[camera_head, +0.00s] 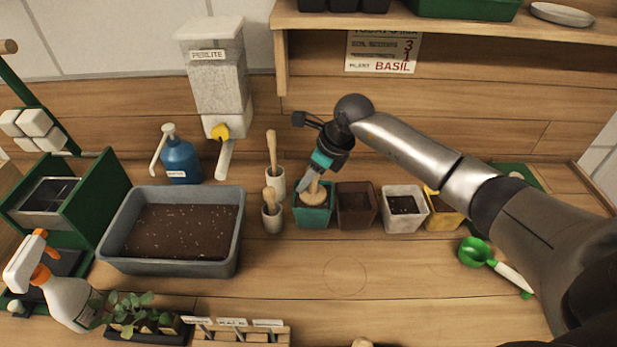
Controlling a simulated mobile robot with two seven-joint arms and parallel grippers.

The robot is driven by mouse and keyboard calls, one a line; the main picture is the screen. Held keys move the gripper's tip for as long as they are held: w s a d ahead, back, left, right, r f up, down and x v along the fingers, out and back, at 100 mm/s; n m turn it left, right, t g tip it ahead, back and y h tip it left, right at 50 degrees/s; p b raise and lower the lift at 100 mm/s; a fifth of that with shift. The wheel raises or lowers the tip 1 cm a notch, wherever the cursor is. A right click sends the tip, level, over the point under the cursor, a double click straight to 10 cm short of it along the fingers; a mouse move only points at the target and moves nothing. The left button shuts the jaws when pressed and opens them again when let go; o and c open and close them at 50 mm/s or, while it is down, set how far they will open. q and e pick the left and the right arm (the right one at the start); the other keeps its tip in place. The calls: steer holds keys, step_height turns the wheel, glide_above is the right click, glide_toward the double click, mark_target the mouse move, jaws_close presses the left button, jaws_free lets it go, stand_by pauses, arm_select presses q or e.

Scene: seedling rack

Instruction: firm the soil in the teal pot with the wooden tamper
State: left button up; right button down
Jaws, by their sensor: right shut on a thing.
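The teal pot (313,217) stands at the left end of a row of pots. My right gripper (315,174) is above it, pointing down, shut on the wooden tamper (313,195). The tamper's round head is inside the pot's mouth and covers most of the opening. The soil under it is mostly hidden, so I cannot tell whether the head touches it. My left gripper is not in view.
Brown (357,208), white (404,208) and yellow (443,213) pots stand right of the teal one. Two cups with wooden-handled tools (272,218) stand close on its left. A grey soil tub (172,268) is further left. A green scoop (476,252) lies right. The front middle is clear.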

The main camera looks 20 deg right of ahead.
steer(key=shift+f+b, duration=0.45)
steer(key=shift+f, duration=0.15)
stand_by(0.7)
steer(key=shift+r, duration=0.1)
steer(key=shift+r+p, duration=3.5)
steer(key=shift+r, duration=1.2)
